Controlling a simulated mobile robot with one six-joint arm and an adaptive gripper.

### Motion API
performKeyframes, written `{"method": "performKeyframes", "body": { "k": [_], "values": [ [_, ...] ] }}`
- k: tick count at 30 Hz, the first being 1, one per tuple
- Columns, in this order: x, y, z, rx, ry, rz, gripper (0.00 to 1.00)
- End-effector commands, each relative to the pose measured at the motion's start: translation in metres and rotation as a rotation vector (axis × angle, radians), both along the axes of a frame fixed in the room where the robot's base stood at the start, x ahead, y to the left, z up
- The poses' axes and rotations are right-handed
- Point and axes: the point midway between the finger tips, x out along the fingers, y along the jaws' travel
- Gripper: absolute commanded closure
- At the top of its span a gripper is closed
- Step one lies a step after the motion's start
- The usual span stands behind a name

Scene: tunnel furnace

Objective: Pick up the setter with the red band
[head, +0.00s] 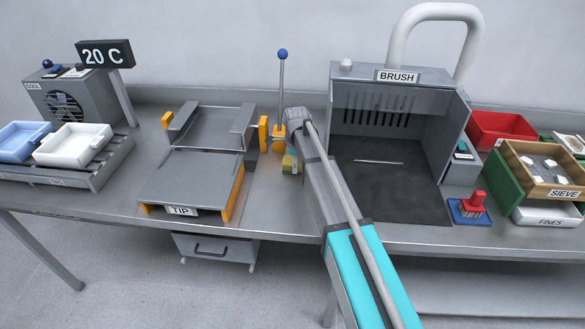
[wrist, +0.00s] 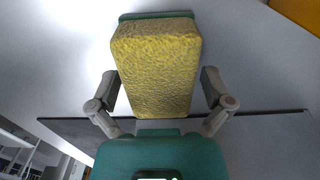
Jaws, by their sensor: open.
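I cannot make out a setter with a red band in either view. A blue tray (head: 22,152) and a white tray (head: 73,158) stand on the rack at the left of the head view; no red band shows on them. My gripper (wrist: 160,76) is open in the wrist view. A yellow block with a rough, sponge-like face and a green back (wrist: 155,65) appears between and beyond its fingers; contact cannot be told. A small yellow-green block (head: 290,164) also shows beside my arm's end in the head view, where my fingers are mostly hidden.
The TIP stand (head: 190,180) and a blue-knobbed lever (head: 282,85) are left of my arm. The BRUSH booth (head: 390,185), a red brush (head: 472,203), a red bin (head: 500,128) and the SIEVE box (head: 535,177) are right. Bare bench shows between stand and booth.

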Motion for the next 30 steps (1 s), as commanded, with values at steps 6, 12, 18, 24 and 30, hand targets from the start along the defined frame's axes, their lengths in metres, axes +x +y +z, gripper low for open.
{"method": "performKeyframes", "body": {
  "k": [6,12,18,24,30],
  "values": [
    [-0.0001,0.0004,-0.0008,0.000,0.000,0.000,0.00],
    [-0.0002,0.0006,-0.0007,0.000,0.000,0.001,0.00],
    [-0.0002,0.0008,-0.0007,0.000,0.000,0.001,0.00],
    [-0.0003,0.0010,-0.0008,0.000,0.000,0.001,0.37],
    [-0.0003,0.0011,-0.0008,0.000,0.000,0.001,0.53]
  ]
}}
